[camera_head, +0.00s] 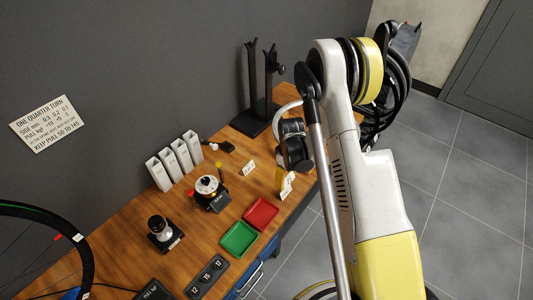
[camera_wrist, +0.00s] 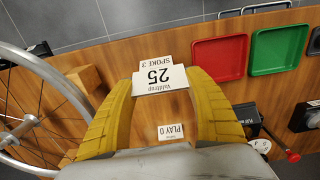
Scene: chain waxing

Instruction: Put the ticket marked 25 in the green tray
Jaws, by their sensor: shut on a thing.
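The ticket marked 25 (camera_wrist: 160,78) is a white card between the yellow fingertips of my gripper (camera_wrist: 162,86), which is shut on it. In the head view my gripper (camera_head: 281,181) is at the table's right part, partly hidden by my arm, with a white card (camera_head: 287,188) at its fingers. The green tray (camera_head: 238,240) lies empty near the table's front edge, apart from my gripper. It also shows at the upper right of the wrist view (camera_wrist: 278,50).
An empty red tray (camera_head: 261,214) lies beside the green one. A card reading SPOKE 3 (camera_wrist: 169,63) is just behind the ticket, and a PLAY 0 card (camera_wrist: 170,131) stands nearby. A spoked wheel (camera_wrist: 28,118) and a wooden block (camera_wrist: 84,79) are at the left.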

